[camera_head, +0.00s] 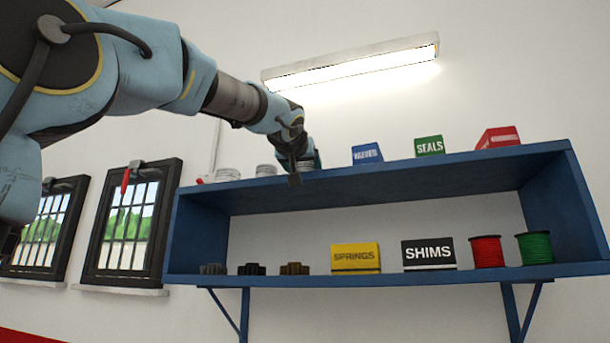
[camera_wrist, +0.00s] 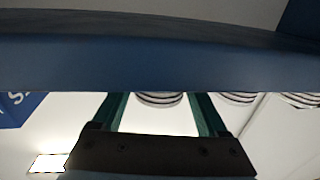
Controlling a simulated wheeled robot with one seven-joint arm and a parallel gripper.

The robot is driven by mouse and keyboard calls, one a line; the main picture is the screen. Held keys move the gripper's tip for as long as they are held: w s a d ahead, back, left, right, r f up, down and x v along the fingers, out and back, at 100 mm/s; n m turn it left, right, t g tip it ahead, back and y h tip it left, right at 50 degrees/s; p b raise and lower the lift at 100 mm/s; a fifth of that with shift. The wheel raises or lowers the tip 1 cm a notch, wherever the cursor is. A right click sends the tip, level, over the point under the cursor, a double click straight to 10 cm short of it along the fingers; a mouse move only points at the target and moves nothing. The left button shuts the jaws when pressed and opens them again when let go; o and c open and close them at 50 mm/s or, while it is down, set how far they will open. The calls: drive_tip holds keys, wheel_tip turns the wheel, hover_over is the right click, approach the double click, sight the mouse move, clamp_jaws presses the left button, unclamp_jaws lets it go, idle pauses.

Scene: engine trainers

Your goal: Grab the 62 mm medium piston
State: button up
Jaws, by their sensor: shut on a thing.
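Grey ringed pistons stand in a row on the top board of the blue shelf (camera_head: 380,184). Two of them, the left piston (camera_head: 228,174) and the middle piston (camera_head: 266,170), stand free to the left of my gripper (camera_head: 307,160). The rightmost piston (camera_wrist: 158,99) is between the green fingers of my gripper (camera_wrist: 157,108) in the wrist view. My gripper is shut on this piston at shelf height. The shelf edge hides the fingertips and part of the piston. I cannot read a size on any piston.
Blue valves box (camera_head: 367,153), green seals box (camera_head: 429,146) and red box (camera_head: 498,138) stand right of my gripper. The lower board holds gears (camera_head: 252,269), springs box (camera_head: 355,257), shims box (camera_head: 429,253), red spool (camera_head: 487,251) and green spool (camera_head: 534,247). Air above the top board is free.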

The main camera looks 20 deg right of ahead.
drive_tip(key=c, duration=0.6)
clamp_jaws()
drive_tip(key=shift+r, duration=0.2)
